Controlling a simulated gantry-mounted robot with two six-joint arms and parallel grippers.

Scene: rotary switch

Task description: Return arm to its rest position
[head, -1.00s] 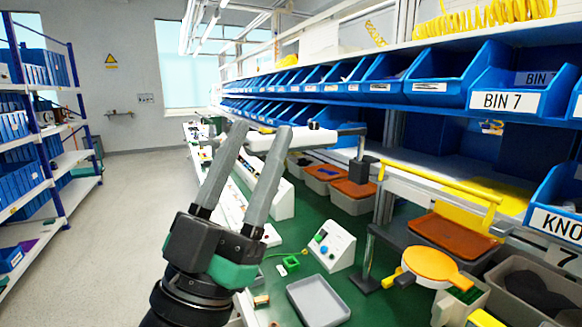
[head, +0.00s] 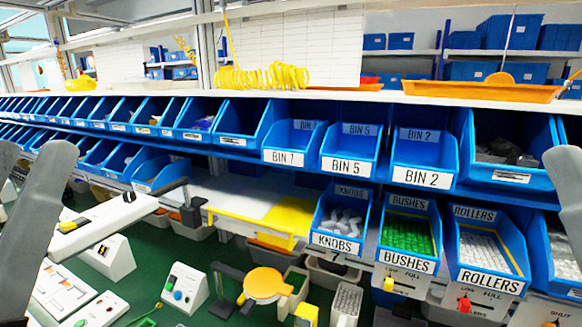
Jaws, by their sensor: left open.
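My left gripper (head: 33,158) is at the left edge of the head view, with its two grey fingers pointing up and spread apart. It is open, with nothing seen between the fingers. One grey finger of my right gripper (head: 564,190) shows at the right edge; its other finger is out of view, so its opening cannot be told. A white sloped control box (head: 185,287) with a blue knob and small coloured buttons stands on the green bench, to the right of the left gripper and apart from it.
A shelf of blue bins (head: 425,160) runs across the view, with knobs (head: 338,240), bushes (head: 405,240) and rollers (head: 485,250) bins below. A round orange disc (head: 264,284) stands right of the box. White sloped housings (head: 110,257) stand to its left.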

